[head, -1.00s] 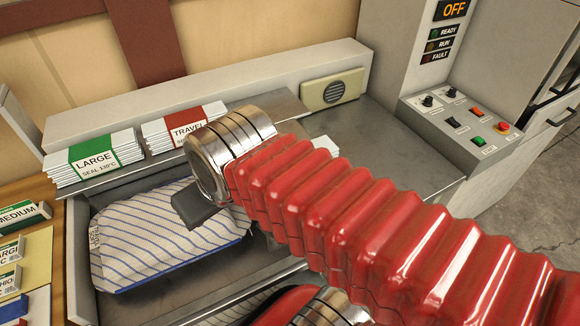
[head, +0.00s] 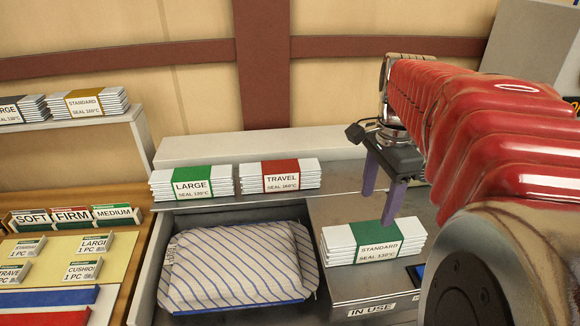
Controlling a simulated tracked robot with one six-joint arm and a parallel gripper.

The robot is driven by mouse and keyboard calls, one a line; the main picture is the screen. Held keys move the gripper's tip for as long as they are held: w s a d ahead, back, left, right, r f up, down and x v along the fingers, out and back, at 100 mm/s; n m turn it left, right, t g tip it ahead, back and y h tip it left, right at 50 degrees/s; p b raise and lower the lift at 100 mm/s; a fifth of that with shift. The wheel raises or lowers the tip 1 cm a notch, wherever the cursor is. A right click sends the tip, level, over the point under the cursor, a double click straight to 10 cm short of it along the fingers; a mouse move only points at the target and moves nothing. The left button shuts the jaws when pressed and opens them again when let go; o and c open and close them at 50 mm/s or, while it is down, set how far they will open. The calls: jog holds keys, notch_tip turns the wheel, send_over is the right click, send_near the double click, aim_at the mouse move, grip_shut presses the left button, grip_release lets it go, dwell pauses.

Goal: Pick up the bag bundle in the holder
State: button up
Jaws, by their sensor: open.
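My gripper (head: 379,204) points down above the back of this bundle. Its two purple fingers are apart with nothing between them. The right fingertip overlaps the bundle's back edge in the picture; I cannot tell whether it touches. The red sleeve of my arm covers the area to the right.
LARGE (head: 192,183) and TRAVEL (head: 280,177) bundles lie on the ledge behind. A striped pillow (head: 235,265) lies in the recessed tray left of the holder. More bundles sit on the upper-left shelf (head: 75,130). Cards (head: 95,243) lie on a board at the left.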

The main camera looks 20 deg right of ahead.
aim_at(376, 231)
jog(key=shift+s+d+m, duration=0.1)
jog(key=shift+d+m, duration=0.6)
jog(key=shift+d, duration=0.05)
notch_tip(376, 231, down, 8)
jog(key=shift+f, duration=0.25)
jog(key=shift+f, duration=0.1)
jog(key=shift+d+f, duration=0.15)
jog(key=shift+f, duration=2.35)
jog(key=shift+c, duration=0.2)
